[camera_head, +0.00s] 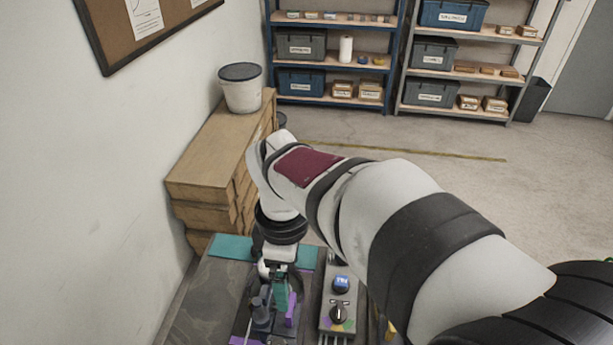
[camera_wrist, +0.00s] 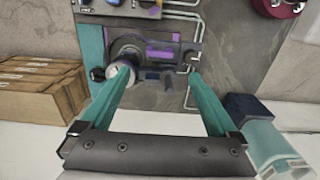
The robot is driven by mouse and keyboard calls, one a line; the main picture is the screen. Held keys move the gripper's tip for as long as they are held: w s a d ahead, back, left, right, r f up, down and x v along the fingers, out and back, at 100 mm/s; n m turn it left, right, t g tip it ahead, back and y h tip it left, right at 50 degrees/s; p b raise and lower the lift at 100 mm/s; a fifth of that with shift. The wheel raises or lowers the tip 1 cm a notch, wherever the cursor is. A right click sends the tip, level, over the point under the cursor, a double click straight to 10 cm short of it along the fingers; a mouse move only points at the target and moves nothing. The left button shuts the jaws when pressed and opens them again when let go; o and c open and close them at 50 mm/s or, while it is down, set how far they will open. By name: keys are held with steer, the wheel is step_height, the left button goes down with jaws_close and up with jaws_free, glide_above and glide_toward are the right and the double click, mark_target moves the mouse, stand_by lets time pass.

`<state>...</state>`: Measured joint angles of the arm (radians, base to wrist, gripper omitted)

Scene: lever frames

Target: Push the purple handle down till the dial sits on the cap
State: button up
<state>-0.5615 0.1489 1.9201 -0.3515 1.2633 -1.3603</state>
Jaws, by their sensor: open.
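My gripper (camera_head: 281,287) is low over the grey bench panel, above a dark lever frame (camera_head: 262,318). In the wrist view its two teal fingers (camera_wrist: 160,72) are wide apart with nothing held between them. The lever frame lies just beyond and between the fingertips, with a dark round part (camera_wrist: 126,48) that may be the dial and a pale round part (camera_wrist: 118,72) that may be the cap. Purple (camera_wrist: 162,46) shows on the frame beside the round part, and an upright purple piece (camera_head: 291,310) shows by my gripper; I cannot tell which is the handle. My fingers partly hide the frame.
A grey control box (camera_head: 340,300) with a blue button and a black knob stands right of the lever frame. A teal strip (camera_head: 232,246) lies along the panel's far edge. A wooden drawer cabinet (camera_head: 215,165) stands behind, against the wall. A red round part (camera_wrist: 280,6) shows at upper right.

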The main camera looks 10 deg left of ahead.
step_height(320, 180, up, 6)
steer(key=shift+r, duration=0.15)
steer(key=s+d+f+m+y, duration=0.1)
steer(key=s+d+f+m, duration=0.2)
steer(key=s+d+m, duration=0.4)
steer(key=s+d+f+m, duration=0.3)
steer(key=s+d+m, duration=0.4)
steer(key=m, duration=0.9)
steer(key=shift+s+d+f+m+y, duration=0.2)
steer(key=shift+s+f+m+y, duration=0.15)
steer(key=shift+s, duration=0.4)
